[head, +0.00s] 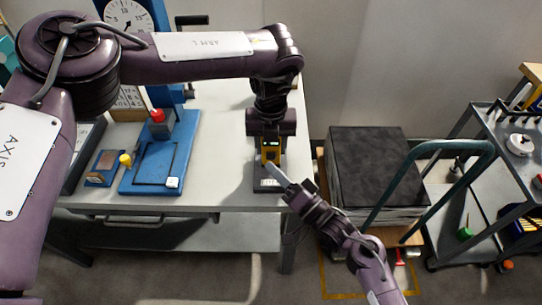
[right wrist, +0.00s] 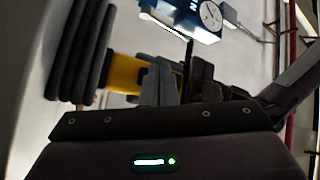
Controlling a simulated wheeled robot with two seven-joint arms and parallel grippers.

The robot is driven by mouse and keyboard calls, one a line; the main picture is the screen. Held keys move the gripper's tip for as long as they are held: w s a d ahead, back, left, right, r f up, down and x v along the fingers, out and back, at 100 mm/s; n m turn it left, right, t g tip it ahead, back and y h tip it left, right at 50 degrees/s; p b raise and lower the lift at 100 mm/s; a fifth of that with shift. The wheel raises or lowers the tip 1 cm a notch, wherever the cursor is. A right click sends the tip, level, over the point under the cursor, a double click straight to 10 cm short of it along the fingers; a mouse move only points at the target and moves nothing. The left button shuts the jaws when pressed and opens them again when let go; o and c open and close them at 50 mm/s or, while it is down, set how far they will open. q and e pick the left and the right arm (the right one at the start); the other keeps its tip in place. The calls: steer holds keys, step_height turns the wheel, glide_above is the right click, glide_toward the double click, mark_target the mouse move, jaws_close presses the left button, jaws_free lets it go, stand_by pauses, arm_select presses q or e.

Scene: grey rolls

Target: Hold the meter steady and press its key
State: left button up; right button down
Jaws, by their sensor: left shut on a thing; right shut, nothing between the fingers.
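The yellow meter (head: 271,155) with a small dark, green-lit display stands near the right edge of the grey table. My left gripper (head: 271,137) comes down over it from above and is shut on it. My right gripper (head: 274,171) is shut and empty, with its tips right at the meter's lower front; I cannot tell whether they touch it. The right wrist view shows the meter's yellow body (right wrist: 125,73) close behind my dark right fingers (right wrist: 165,82). The key is not clearly visible, being small or covered by the fingers.
A dark base with a white label (head: 268,184) is at the meter's foot. A blue gauge stand (head: 158,165) with a red knob stands left on the table (head: 218,170). A black-topped stack (head: 375,160), a cart handle and a shelf trolley (head: 510,150) are at the right.

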steer(key=shift+w, duration=0.15)
steer(key=shift+w, duration=0.25)
steer(key=shift+w, duration=0.55)
stand_by(0.5)
steer(key=shift+s, duration=1)
steer(key=shift+s, duration=0.15)
steer(key=shift+s, duration=2.4)
